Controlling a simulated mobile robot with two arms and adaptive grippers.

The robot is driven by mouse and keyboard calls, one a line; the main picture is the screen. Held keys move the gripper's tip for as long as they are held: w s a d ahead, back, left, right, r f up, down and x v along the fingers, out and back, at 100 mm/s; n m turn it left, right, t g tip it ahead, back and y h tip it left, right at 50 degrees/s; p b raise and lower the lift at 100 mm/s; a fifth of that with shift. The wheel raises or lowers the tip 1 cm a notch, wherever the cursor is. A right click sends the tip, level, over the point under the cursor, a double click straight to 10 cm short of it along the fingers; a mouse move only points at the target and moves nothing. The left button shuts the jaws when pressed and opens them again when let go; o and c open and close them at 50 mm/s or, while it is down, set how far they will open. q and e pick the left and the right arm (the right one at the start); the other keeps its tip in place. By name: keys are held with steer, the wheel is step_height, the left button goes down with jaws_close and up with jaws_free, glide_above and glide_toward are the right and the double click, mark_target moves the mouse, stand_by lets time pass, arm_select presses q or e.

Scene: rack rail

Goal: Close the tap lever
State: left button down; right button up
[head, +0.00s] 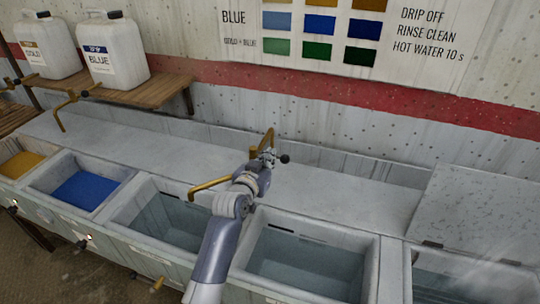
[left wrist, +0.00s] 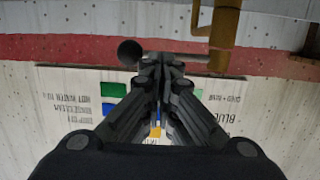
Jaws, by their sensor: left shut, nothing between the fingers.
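The brass tap (head: 208,184) stands behind the middle basins, with its spout reaching out to the left over one basin. Its lever ends in a dark round knob (head: 285,158), just right of my gripper in the head view. My left gripper (head: 267,156) is shut and empty, right at the tap's lever. In the left wrist view the fingertips (left wrist: 160,60) are together, with the knob (left wrist: 130,52) to their left and the brass pipe (left wrist: 225,35) to their right. The gripper partly hides the tap body and lever in the head view. I cannot tell whether they touch.
A blue-filled basin (head: 85,190) and a yellow-filled one (head: 20,165) lie to the left. White jugs (head: 115,50) stand on a wooden shelf (head: 150,88).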

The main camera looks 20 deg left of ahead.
arm_select(q)
steer(key=shift+w, duration=0.45)
arm_select(e)
steer(key=shift+s+d, duration=0.3)
steer(key=shift+d, duration=0.1)
steer(key=shift+r, duration=0.1)
arm_select(q)
steer(key=shift+w+d+r, duration=0.1)
steer(key=shift+w, duration=0.3)
arm_select(e)
steer(key=shift+s, duration=0.2)
arm_select(q)
steer(key=shift+r, duration=0.1)
arm_select(e)
steer(key=shift+r, duration=0.15)
